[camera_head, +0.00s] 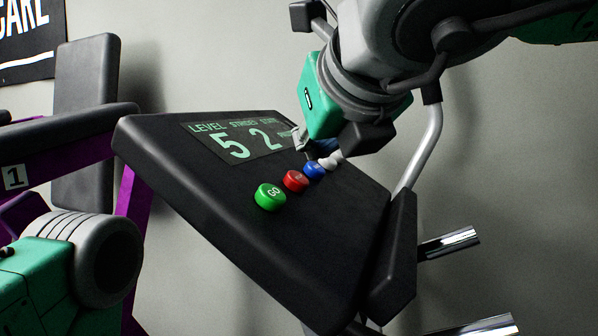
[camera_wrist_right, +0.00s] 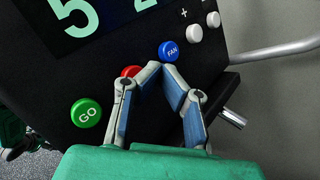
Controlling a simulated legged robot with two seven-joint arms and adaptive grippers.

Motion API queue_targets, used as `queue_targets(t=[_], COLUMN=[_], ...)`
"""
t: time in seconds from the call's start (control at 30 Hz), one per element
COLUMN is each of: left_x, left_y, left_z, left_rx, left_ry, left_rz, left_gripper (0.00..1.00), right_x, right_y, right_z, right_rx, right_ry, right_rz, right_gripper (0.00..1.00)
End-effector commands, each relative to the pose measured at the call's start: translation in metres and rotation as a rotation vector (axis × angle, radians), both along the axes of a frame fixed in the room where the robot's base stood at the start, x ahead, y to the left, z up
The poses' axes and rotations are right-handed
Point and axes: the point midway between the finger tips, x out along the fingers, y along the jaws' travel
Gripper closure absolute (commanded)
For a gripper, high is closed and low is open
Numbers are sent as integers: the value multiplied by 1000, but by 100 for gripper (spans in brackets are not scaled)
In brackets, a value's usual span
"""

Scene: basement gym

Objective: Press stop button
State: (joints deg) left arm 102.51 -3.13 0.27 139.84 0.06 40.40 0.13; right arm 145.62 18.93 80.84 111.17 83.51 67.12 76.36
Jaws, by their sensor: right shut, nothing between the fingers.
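The black console (camera_head: 290,240) carries a row of buttons below its display. The red button (camera_head: 296,181), which I take as the stop button, sits between the green GO button (camera_head: 270,197) and the blue FAN button (camera_head: 314,170). In the right wrist view the red button (camera_wrist_right: 131,72) is partly hidden behind a finger; its label cannot be read. My right gripper (camera_wrist_right: 155,68) is shut and empty, its fingertips over the console between the red and blue buttons. In the head view, my right gripper (camera_head: 308,150) is near the display's lower right edge. Contact cannot be told. My left gripper is out of view.
The display (camera_head: 240,136) reads 5 and 2. White plus and minus buttons (camera_wrist_right: 204,27) lie beyond FAN. Metal handles (camera_head: 448,243) stick out at right.

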Motion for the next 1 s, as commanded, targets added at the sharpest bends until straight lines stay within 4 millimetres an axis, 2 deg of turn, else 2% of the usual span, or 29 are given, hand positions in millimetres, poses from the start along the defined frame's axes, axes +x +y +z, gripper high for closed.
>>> queue_targets(t=[0.1, 0.33, 1.0], left_x=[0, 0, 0], left_y=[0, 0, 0], left_z=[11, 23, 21], left_rx=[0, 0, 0], left_ry=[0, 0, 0], left_rz=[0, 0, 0], left_gripper=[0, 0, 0], right_x=[-2, -5, -2], right_y=[-7, -18, -20], right_z=[15, 32, 30], right_rx=[2, 1, 1], right_ry=[-1, -1, -2], right_rz=[-1, 0, -1], right_gripper=[100, 100, 100])
